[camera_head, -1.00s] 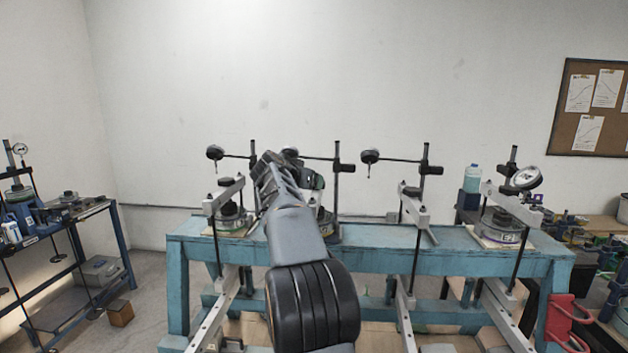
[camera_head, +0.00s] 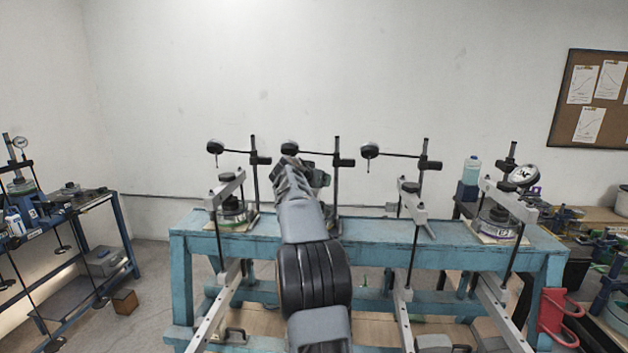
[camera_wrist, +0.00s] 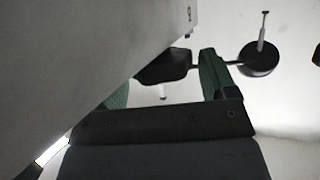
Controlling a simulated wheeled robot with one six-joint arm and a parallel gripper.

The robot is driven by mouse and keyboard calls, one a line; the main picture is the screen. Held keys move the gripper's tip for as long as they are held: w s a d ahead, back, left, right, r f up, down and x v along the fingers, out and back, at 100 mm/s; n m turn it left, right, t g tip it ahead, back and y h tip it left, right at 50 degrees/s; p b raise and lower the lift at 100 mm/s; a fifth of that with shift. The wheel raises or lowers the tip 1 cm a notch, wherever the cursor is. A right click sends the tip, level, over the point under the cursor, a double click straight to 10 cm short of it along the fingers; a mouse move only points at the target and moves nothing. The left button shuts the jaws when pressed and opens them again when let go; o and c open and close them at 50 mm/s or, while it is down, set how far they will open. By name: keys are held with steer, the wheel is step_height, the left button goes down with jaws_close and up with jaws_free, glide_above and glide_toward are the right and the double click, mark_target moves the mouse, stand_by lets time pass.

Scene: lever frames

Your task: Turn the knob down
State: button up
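My gripper (camera_head: 316,177) is over the second lever frame from the left on the blue bench (camera_head: 375,256), and my arm hides most of that frame. In the wrist view its green fingers (camera_wrist: 165,88) stand apart. A dark rounded part (camera_wrist: 165,66), perhaps the knob, shows beyond and between them, partly hidden by a large grey beam. I cannot tell whether the fingers touch it. Other frames show black knobs on their beams, at the left (camera_head: 225,178) and right of centre (camera_head: 410,187).
Dial gauges on rods stand above the bench, one left (camera_head: 215,147) and one right of centre (camera_head: 369,150). A round dark gauge (camera_wrist: 260,58) is right of the fingers in the wrist view. A blue bottle (camera_head: 471,170) stands at the right.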

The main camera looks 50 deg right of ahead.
steer(key=c, duration=0.7)
steer(key=shift+w+f+m+g+h+b, duration=0.1)
steer(key=shift+w+m+g+h+b, duration=0.2)
steer(key=shift+m+g, duration=0.35)
steer(key=m+g+p, duration=0.2)
steer(key=g+p, duration=0.1)
steer(key=shift+w+r+m, duration=0.1)
steer(key=shift+r+m, duration=0.25)
steer(key=shift+r, duration=0.05)
steer(key=shift+f+m+g, duration=0.25)
steer(key=shift+m+g, duration=0.05)
steer(key=shift+g, duration=0.25)
steer(key=o, duration=0.9)
steer(key=shift+a, duration=0.15)
